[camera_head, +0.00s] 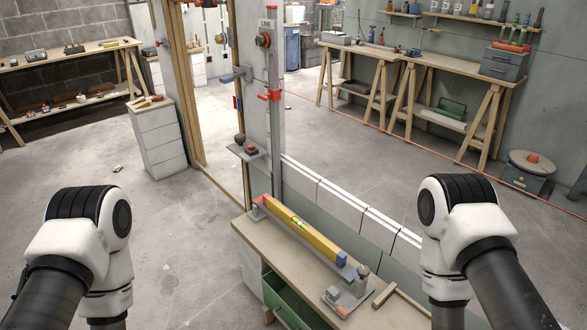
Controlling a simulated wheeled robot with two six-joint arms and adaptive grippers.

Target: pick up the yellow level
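The yellow level (303,229) lies on the small wooden bench (264,249) in front of me. It runs diagonally from the upper left to the lower right. It has a green vial near its middle and a blue end at the lower right. It seems to rest on or along a grey rail-like piece. My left arm shows at the lower left and my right arm at the lower right, both apart from the level. Neither gripper is in the picture.
A small grey device (346,294) and a wooden angle piece (385,294) lie near the level's blue end. An open green drawer (286,302) is below the bench. A low wall (350,209) and a post (272,120) stand behind it. The floor at left is mostly clear.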

